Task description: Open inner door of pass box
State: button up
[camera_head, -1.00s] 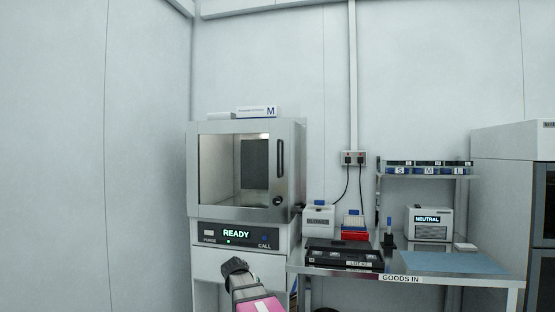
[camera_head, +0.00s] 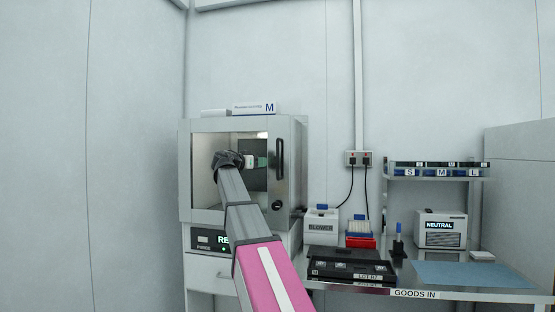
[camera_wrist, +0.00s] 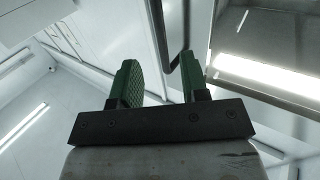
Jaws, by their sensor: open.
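The pass box (camera_head: 243,123) stands at the left of the head view, with a framed glass inner door that looks shut. Its dark vertical handle (camera_head: 280,158) is on the door's right side, above a round black knob (camera_head: 276,206). My gripper (camera_head: 262,161) is raised in front of the glass, just left of the handle; its green fingers point right. In the wrist view my gripper (camera_wrist: 159,68) is open and nothing is held between its fingers. A dark curved bar (camera_wrist: 186,35), likely the handle, shows beyond the fingertips; I cannot tell the remaining gap.
My arm partly hides the READY panel (camera_head: 223,240) below the door. At right is the GOODS IN table (camera_head: 455,296) with a black LOT case (camera_head: 350,265), a BLOWER box (camera_head: 321,227) and a NEUTRAL unit (camera_head: 440,229). A label box (camera_head: 254,108) lies on top of the pass box.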

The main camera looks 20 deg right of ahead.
jog(key=shift+m, duration=0.3)
jog(key=x, duration=0.3)
jog(key=r+x, duration=0.1)
jog(key=x, duration=0.3)
jog(key=r+x, duration=0.1)
jog(key=x, duration=0.3)
jog(key=shift+r, duration=0.2)
jog(key=shift+s, duration=0.1)
grip_shut()
